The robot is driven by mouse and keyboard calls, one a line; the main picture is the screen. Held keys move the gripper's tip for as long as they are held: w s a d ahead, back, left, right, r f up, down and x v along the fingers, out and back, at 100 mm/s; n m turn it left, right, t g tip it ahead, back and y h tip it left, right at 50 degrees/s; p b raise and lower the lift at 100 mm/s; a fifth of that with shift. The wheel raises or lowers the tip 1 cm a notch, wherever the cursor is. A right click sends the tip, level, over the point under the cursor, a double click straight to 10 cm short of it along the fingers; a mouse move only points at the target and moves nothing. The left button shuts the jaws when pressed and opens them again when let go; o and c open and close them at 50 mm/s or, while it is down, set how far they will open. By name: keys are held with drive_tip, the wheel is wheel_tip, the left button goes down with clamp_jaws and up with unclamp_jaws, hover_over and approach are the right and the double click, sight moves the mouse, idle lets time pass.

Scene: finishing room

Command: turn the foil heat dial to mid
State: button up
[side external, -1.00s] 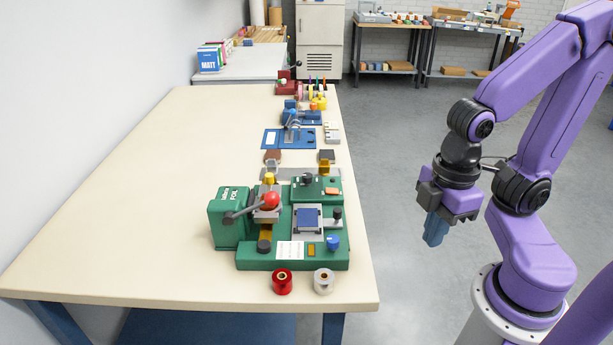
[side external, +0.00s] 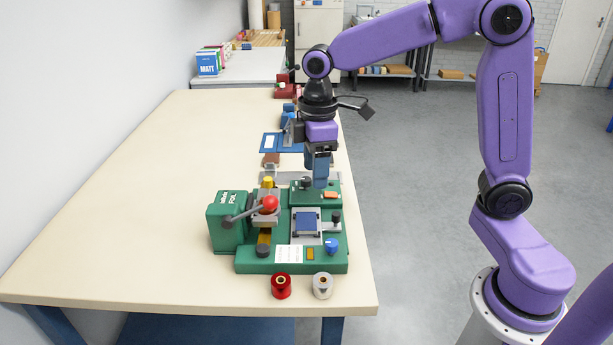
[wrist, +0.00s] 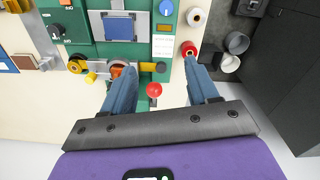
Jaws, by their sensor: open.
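The green foil machine (side external: 245,267) stands near the right edge of the table. A black dial (side external: 305,183) sits on its raised green control box, left of an orange switch (side external: 331,195). The dial also shows in the wrist view (wrist: 56,32), at the upper left. I take it for the heat dial; its setting is too small to read. My gripper (side external: 320,184) is open and empty, pointing down above the control box, just right of the dial in the side view. In the wrist view its blue fingers (wrist: 160,75) are spread, with the dial outside them to the left.
A lever with a red ball (side external: 270,203) rises from the machine; the ball shows between the fingers in the wrist view (wrist: 154,89). A blue knob (side external: 332,246) is at the front. Red (side external: 281,286) and white (side external: 322,286) rolls stand in front. The table's left side is clear.

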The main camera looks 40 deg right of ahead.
drive_tip(key=w+d, duration=0.6)
drive_tip(key=w, duration=0.5)
drive_tip(key=m, duration=0.1)
hover_over(307, 179)
wheel_tip(307, 179, down, 3)
wheel_tip(307, 179, down, 17)
drive_tip(key=shift+w+r, duration=0.1)
drive_tip(key=shift+r, duration=0.05)
drive_tip(key=c, duration=1)
